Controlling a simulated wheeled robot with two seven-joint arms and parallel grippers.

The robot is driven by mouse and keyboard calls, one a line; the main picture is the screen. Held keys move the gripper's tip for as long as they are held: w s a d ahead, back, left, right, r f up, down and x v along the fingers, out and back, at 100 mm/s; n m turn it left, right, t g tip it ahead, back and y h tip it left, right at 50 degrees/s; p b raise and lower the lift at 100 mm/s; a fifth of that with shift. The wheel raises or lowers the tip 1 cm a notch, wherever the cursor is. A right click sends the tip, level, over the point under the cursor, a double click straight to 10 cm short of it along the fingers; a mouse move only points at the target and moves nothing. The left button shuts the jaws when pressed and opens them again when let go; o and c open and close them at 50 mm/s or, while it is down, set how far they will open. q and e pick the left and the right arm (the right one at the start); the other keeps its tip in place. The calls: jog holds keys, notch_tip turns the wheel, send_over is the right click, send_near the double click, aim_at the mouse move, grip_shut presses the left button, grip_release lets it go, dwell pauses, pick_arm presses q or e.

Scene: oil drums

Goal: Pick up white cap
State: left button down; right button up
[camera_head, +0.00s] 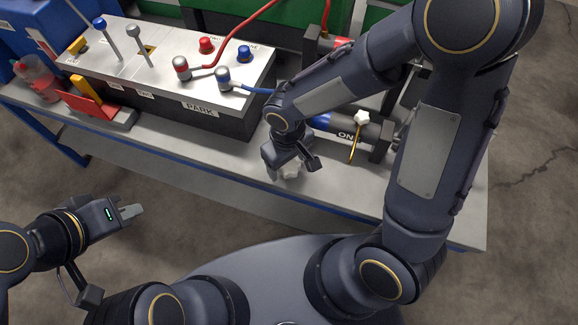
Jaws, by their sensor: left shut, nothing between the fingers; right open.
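My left gripper (134,211) is shut and empty, in front of the bench at the left, well away from the cap.
A control box (150,80) with levers, red and blue knobs and a PARK label stands on the bench. A dark cylinder (340,128) marked ON, with a white star-shaped knob (361,117), lies right of my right gripper. A red-and-yellow item (88,100) sits at the left. The bench front is mostly clear.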

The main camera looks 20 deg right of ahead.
jog(key=shift+f, duration=0.35)
jog(key=shift+c, duration=0.4)
jog(key=c, duration=1)
